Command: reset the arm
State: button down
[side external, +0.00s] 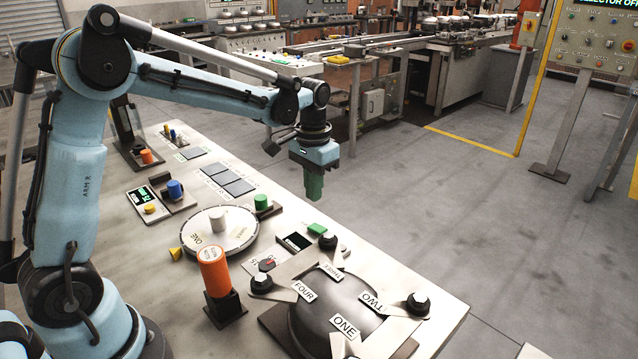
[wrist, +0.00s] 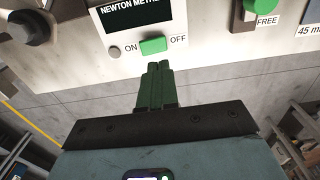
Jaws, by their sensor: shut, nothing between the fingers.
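My gripper (side external: 314,190) has green fingers and points down in the side external view. It hangs in the air above the far edge of the work table (side external: 440,300), clear of the things on it. In the wrist view the green fingers (wrist: 159,66) are pressed together with nothing between them.
A black dome (side external: 335,310) with labelled arms and black knobs stands at the table's front. An orange cylinder (side external: 213,270) stands upright on a black base. A round white dial plate (side external: 240,236) lies behind it. Open floor (side external: 420,210) lies beyond the table.

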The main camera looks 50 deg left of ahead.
jog(key=s+d+r+t, duration=0.2)
jog(key=s+t, duration=0.1)
jog(key=s, duration=0.4)
jog(key=s+d+r+t, duration=0.2)
jog(key=s+t, duration=0.2)
jog(key=s, duration=0.4)
jog(key=shift+d, duration=0.2)
jog(key=shift+r, duration=0.1)
dwell(0.5)
